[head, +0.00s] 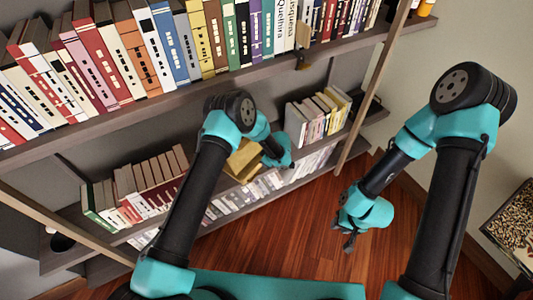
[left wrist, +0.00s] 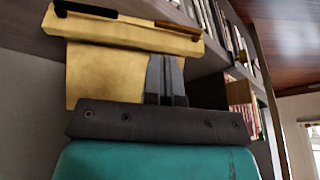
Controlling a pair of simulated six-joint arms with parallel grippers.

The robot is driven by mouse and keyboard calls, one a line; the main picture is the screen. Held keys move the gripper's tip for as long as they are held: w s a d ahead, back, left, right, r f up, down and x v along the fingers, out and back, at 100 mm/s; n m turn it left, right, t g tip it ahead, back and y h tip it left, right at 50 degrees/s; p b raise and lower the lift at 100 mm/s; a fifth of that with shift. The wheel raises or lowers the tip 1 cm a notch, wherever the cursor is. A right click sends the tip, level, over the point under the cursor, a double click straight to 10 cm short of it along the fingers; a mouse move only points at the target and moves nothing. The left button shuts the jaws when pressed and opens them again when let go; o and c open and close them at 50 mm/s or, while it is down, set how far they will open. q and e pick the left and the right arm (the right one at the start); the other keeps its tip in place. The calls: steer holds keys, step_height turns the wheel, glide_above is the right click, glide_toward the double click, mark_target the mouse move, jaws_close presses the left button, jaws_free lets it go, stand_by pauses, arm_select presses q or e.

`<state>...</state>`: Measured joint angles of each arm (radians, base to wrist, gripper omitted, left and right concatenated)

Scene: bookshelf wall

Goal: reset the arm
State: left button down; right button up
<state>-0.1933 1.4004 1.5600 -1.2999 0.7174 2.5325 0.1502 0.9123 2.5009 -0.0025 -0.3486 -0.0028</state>
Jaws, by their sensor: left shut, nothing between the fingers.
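My left arm reaches up and over to the middle shelf, its teal wrist (head: 277,152) beside a tan-yellow box or holder (head: 243,160). The left gripper's fingers are hidden in the head view. In the left wrist view the left gripper (left wrist: 166,62) is shut and empty, its grey fingers together in front of the tan holder (left wrist: 120,72). I cannot tell whether they touch it. My right gripper (head: 349,238) hangs pointing down over the wooden floor, clear of the shelves. Its dark fingers are too small to tell whether they are open or shut.
The upper shelf (head: 200,98) carries a long row of colourful books. Lower shelves hold brown books (head: 150,180) and a group of light books (head: 318,112). A slanting shelf post (head: 355,120) stands to the right. The wooden floor (head: 290,240) is open between the arms.

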arm_select(q)
steer(key=s+a+r+m+h, duration=0.2)
steer(key=s+a, duration=0.3)
steer(key=s, duration=0.5)
steer(key=s+a+r+m+h, duration=0.3)
steer(key=s+a+r+m, duration=0.2)
steer(key=s, duration=0.6)
steer(key=s+a+r+m+h, duration=0.2)
steer(key=s+a, duration=0.4)
steer(key=s, duration=0.4)
steer(key=shift+s+r+m+h, duration=0.3)
steer(key=shift+r+m, duration=0.35)
steer(key=shift+m, duration=0.35)
